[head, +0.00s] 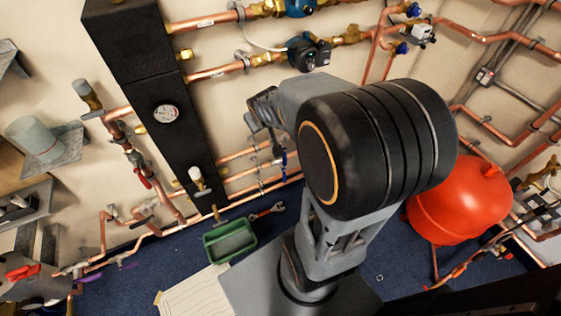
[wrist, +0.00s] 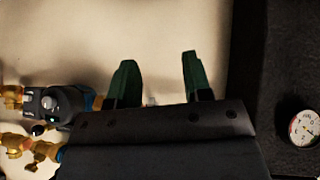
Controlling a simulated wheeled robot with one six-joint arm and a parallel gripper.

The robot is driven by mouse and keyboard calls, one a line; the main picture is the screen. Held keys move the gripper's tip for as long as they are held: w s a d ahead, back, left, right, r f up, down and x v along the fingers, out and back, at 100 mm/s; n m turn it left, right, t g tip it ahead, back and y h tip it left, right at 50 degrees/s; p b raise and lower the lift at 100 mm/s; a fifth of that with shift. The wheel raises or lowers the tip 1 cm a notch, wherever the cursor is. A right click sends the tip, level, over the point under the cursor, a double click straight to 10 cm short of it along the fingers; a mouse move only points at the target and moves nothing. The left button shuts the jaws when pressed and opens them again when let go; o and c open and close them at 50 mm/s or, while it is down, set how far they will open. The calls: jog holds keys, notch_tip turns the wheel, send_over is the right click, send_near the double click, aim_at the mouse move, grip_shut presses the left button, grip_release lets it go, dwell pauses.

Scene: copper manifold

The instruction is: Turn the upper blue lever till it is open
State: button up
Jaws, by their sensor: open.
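One blue lever (head: 284,160) shows in the head view, on the copper pipes right of the tall black column, just below my wrist. I cannot tell whether it is the upper one; my arm may hide others. My gripper (wrist: 158,58) is open, with two green fingers spread apart and nothing between them. Behind the fingers in the wrist view is only blurred, pale wall. No blue lever can be made out in the wrist view. In the head view my arm's end is in front of the wall near the black column, and its fingers cannot be made out.
The black column (head: 140,80) bears a round gauge (head: 166,113), also seen in the wrist view (wrist: 304,128). Pumps and brass valves (head: 309,52) are above. A red tank (head: 460,203) stands right. A green tray (head: 230,240) and red wrench (head: 267,211) lie on the blue floor.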

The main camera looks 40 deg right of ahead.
jog(key=w+d+f+t+b, duration=0.2)
jog(key=w+d+f+b, duration=0.25)
jog(key=d+f, duration=0.65)
jog(key=t+y+b, duration=0.4)
jog(key=t+b, duration=0.5)
jog(key=b, duration=0.2)
send_near(285, 157)
jog(key=shift+n, duration=0.3)
jog(key=w, duration=0.4)
jog(key=w+f+b, duration=0.1)
jog(key=w, duration=0.3)
jog(key=w+f+b, duration=0.1)
jog(key=w, duration=0.3)
jog(key=shift+w+a+f, duration=0.2)
jog(key=shift+w, duration=0.05)
grip_shut()
